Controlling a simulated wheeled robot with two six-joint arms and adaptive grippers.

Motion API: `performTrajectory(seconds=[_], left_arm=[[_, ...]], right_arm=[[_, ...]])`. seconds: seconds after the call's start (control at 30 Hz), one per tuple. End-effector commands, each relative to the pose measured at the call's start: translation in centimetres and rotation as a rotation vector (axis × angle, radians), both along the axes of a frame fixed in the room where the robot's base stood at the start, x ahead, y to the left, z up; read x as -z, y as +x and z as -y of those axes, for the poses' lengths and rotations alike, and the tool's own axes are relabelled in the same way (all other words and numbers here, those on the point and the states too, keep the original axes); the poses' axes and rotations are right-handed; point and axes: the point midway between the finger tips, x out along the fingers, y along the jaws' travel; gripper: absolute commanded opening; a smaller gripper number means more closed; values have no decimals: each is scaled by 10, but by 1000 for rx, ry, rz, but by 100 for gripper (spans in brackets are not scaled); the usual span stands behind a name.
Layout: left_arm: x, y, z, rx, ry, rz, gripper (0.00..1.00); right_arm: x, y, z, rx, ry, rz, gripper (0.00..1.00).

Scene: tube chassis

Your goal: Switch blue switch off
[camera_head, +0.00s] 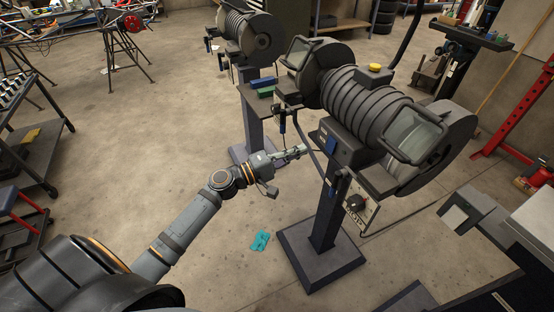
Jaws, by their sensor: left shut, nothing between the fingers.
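A small blue part that looks like the blue switch (332,143) is on the front of the dark bench grinder (365,108). It is too small to tell its on or off position. My left gripper (303,150) is shut and empty. In the picture its tip is just left of the blue part, near the grinder's tool rest; I cannot tell whether it touches anything. My right gripper is not in view.
The grinder stands on a pedestal with a square floor plate (320,258). A grey control box (358,205) hangs on its right side. A second grinder (248,32) stands behind. A teal cloth (260,240) lies on the floor. The floor at left centre is clear.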

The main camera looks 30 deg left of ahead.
Motion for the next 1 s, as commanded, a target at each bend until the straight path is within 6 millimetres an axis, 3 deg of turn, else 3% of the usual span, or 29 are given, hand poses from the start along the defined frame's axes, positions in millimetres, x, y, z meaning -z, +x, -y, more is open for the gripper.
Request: performTrajectory(seconds=[0.13,0.23,0.63,1.0], left_arm=[[2,-22,-16,4,9,-3,0],[-4,-30,-23,4,5,0,0],[-7,-42,-33,-2,0,0,0],[-7,-42,-33,-1,-1,1,0]], right_arm=[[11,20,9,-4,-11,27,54],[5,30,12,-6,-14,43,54],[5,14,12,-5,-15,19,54],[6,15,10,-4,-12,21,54]])
